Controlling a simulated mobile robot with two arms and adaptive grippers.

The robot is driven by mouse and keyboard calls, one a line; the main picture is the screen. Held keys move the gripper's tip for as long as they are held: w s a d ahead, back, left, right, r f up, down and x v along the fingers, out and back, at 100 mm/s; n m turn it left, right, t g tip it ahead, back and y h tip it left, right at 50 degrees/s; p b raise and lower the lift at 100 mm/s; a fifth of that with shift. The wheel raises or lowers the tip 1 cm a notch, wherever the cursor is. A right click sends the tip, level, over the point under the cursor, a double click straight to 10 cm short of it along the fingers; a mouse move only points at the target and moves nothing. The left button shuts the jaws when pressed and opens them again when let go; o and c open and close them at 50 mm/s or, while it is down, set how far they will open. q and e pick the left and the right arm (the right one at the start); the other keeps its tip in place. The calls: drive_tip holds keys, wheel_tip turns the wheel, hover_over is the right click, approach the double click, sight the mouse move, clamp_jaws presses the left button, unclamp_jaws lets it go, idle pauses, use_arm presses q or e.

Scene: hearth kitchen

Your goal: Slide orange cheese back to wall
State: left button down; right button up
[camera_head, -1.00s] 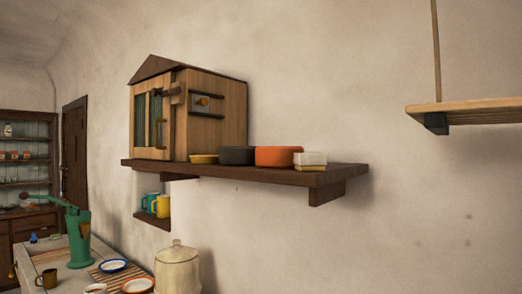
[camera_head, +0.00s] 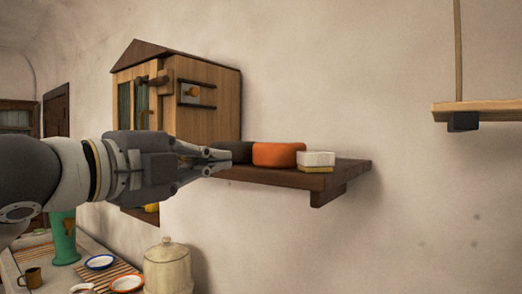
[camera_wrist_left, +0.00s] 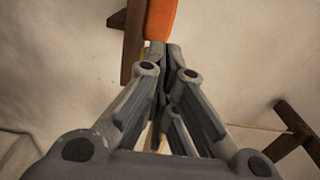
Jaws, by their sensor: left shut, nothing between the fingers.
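The orange cheese (camera_head: 278,154) is a rounded block on the dark wooden wall shelf (camera_head: 345,176), between a dark block (camera_head: 240,151) and a white block. My left gripper (camera_head: 228,161) is shut and empty at the shelf's front edge, just left of the orange cheese and in front of the dark block. In the left wrist view the orange cheese (camera_wrist_left: 161,18) shows at the top, just beyond the shut fingertips (camera_wrist_left: 166,48). I cannot tell whether they touch it. The wall (camera_head: 330,90) rises behind the shelf. My right gripper is not in view.
A white block on a yellow base (camera_head: 316,159) sits right of the cheese. Below are a cream canister (camera_head: 168,268) and plates (camera_head: 100,262). Another shelf (camera_head: 485,108) hangs at upper right.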

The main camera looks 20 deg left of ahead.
use_arm(q)
drive_tip(key=p, duration=0.6)
approach(271, 151)
drive_tip(key=x, duration=0.5)
drive_tip(key=shift+w+d+r, duration=0.15)
drive_tip(key=shift+w, duration=0.2)
drive_tip(key=shift+w+d, duration=0.2)
drive_tip(key=shift+w, duration=0.45)
drive_tip(key=shift+s, duration=0.1)
